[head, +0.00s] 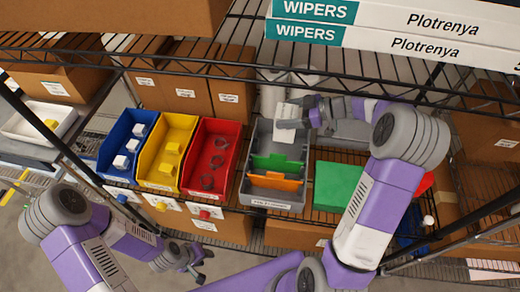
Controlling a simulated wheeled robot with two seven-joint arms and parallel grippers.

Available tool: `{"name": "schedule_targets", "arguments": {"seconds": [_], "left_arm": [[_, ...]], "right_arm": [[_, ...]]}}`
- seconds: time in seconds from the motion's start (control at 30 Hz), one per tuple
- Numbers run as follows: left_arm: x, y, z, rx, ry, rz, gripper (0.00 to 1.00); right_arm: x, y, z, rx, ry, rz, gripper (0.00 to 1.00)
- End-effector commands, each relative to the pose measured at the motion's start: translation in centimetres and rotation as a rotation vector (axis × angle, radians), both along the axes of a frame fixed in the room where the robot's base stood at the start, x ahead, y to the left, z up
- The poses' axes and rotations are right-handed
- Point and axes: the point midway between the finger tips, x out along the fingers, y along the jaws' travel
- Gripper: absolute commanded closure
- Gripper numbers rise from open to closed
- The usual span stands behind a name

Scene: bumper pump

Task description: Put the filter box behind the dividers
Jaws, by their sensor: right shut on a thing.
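The filter box (288,115) is a small white box held over the back part of a grey bin (245,187). My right gripper (302,113) reaches in from the right and is shut on it. In the bin, a green divider (277,162) stands behind an orange divider (276,182). The box is on the far side of both dividers, above or just inside the bin; its exact height is unclear. A white patch (286,136) shows just below the box. My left gripper (203,265) is low in front of the shelf, empty, with its fingers apart.
Blue (104,166), yellow (155,182) and red (232,160) bins with small parts stand left of the grey bin. A green box (338,187) is at its right. A wire shelf with wiper boxes (400,20) hangs above.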

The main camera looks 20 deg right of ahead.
Motion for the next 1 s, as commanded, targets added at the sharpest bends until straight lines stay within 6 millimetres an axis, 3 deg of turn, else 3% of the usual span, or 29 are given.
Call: {"name": "schedule_targets", "arguments": {"seconds": [0.13, 0.73, 1.0], "left_arm": [[0.0, 0.0, -0.5, -0.001, -0.001, -0.001, 0.62], [0.0, 0.0, -3.7, 0.0, 0.0, -0.001, 0.62], [0.0, 0.0, -3.7, 0.0, 0.0, -0.001, 0.62]], "right_arm": [[0.0, -0.1, -1.0, 0.001, 0.0, -0.002, 0.72], [0.1, 0.2, -9.5, 0.003, -0.001, 0.003, 0.72], [0.1, 0.2, -9.9, 0.001, -0.003, 0.003, 0.72]]}}
